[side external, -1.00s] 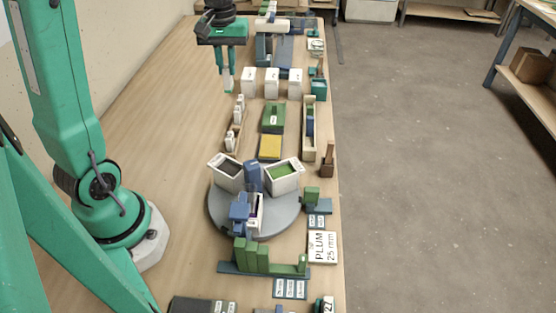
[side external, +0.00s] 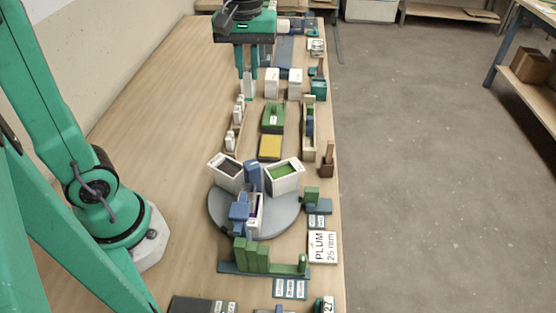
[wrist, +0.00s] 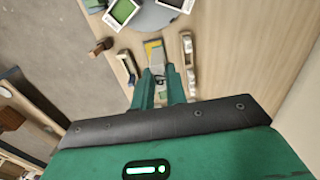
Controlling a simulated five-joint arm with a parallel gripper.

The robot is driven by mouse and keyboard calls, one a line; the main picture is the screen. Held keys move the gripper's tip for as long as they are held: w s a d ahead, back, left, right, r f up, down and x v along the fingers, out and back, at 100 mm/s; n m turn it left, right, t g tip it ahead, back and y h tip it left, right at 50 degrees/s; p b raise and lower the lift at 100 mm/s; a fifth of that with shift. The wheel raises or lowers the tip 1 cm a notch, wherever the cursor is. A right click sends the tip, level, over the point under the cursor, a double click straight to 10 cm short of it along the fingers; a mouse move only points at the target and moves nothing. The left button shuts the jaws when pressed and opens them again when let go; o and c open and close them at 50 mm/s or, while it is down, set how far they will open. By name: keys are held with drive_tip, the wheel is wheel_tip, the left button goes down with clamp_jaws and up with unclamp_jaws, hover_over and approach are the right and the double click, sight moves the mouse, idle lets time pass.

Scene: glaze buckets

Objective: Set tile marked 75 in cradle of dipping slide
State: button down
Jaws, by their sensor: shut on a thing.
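My gripper (side external: 248,78) is over the leftmost of three upright white tiles towards the back of the bench. Its fingers are shut on that white tile (side external: 248,87), one on each side. The marking on the held tile cannot be read. The other two white tiles, a middle one (side external: 272,82) and a right one (side external: 295,83), stand just to the right. A blue sloping piece (side external: 285,48) stands behind them; I cannot tell whether it is the dipping slide, and no cradle is clear. In the wrist view my fingers (wrist: 160,78) point down towards the bench.
A grey turntable (side external: 222,216) with white-walled buckets stands nearer the camera. A green block (side external: 273,118), a yellow pad (side external: 270,147) and a narrow rack (side external: 309,130) lie between. A green stepped piece (side external: 265,258) stands in front.

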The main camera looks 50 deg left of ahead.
drive_tip(key=s+d, duration=1.2)
drive_tip(key=d, duration=0.1)
drive_tip(key=f, duration=0.5)
drive_tip(key=shift+w+d+f, duration=0.15)
drive_tip(key=shift+w+f, duration=0.15)
drive_tip(key=shift+f, duration=0.15)
drive_tip(key=shift+f, duration=2.5)
drive_tip(key=c, duration=1.3)
unclamp_jaws()
drive_tip(key=shift+c, duration=0.2)
